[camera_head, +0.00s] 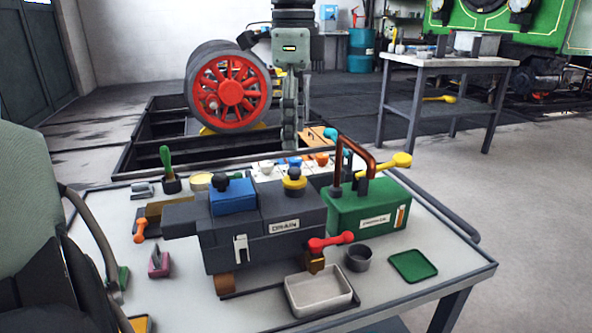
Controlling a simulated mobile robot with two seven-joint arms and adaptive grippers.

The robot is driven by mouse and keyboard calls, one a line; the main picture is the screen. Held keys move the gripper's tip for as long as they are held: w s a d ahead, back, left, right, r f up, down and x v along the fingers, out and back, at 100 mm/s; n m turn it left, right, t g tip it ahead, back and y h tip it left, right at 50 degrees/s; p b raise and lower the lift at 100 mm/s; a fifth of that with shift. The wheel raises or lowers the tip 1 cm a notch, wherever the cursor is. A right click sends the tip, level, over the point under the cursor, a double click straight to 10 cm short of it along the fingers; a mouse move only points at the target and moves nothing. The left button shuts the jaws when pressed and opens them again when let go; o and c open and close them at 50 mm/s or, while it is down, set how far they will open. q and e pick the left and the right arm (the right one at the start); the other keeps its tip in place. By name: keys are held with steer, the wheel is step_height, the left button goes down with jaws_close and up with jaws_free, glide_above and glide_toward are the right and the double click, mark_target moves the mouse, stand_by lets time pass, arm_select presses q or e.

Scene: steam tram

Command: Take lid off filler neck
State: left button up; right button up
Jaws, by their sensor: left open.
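A yellow round lid (294,181) with a black knob sits on top of the dark grey body (263,247) labelled DRAIN. My right gripper is not in view.
A green box (367,221) with a copper pipe (370,153) and yellow lever (392,163) stands close right of the lid. In front are a red-handled tap (331,242), a pale tray (321,297), a dark cup (358,258) and a green tray (413,266).

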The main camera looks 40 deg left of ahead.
mark_target(295, 178)
arm_select(q)
steer(key=f, duration=0.3)
steer(key=f+b, duration=0.1)
steer(key=f, duration=0.2)
steer(key=shift+s+d+f, duration=0.15)
steer(key=shift+d+f, duration=0.05)
steer(key=shift+f, duration=0.6)
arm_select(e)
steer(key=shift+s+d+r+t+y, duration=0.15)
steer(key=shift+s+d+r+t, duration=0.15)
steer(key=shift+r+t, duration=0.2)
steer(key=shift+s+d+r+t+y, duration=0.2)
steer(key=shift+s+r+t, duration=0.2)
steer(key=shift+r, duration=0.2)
arm_select(q)
steer(key=shift+c, duration=0.3)
steer(key=c, duration=1)
